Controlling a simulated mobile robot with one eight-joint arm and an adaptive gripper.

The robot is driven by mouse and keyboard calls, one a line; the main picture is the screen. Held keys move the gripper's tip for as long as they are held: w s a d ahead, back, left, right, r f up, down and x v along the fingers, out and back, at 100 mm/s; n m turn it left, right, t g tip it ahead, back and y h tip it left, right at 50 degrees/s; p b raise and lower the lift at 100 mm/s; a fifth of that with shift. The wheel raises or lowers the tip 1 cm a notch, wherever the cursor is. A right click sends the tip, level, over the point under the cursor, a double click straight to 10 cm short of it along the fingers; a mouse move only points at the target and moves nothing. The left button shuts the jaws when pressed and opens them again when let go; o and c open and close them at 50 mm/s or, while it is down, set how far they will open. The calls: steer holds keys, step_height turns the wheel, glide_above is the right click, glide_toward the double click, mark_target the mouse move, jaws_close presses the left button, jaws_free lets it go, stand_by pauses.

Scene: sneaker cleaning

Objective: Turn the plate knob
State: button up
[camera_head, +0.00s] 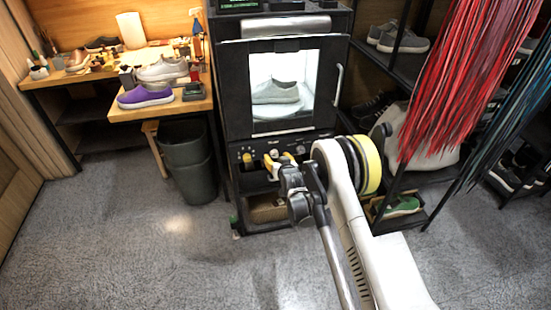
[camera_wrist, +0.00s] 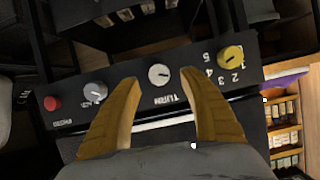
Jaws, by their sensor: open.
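In the wrist view, a pale round knob (camera_wrist: 159,74) sits mid-panel above an upside-down label that looks like "TURN". It appears to be the plate knob. My gripper (camera_wrist: 158,79) is open, with one yellow finger on each side of this knob. The fingertips look apart from the knob; their depth to the panel is hard to tell. In the head view, my gripper (camera_head: 279,160) is at the front panel of the black cabinet (camera_head: 232,90), below its lit window. My arm and gripper partly hide the panel there.
Along the panel are a yellow numbered knob (camera_wrist: 231,56), a grey knob (camera_wrist: 95,92) and a red button (camera_wrist: 52,103). A grey shoe (camera_head: 275,92) stands inside the lit window. A bin (camera_head: 187,160) stands left of the cabinet, and shoe shelves (camera_head: 425,70) are to the right.

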mark_target(275, 155)
steer(key=shift+b+x, duration=0.45)
steer(key=shift+x, duration=1.4)
steer(key=shift+d, duration=0.1)
jaws_close()
steer(key=shift+n+t+h, duration=0.3)
steer(key=shift+n+h, duration=0.5)
steer(key=shift+n, duration=0.3)
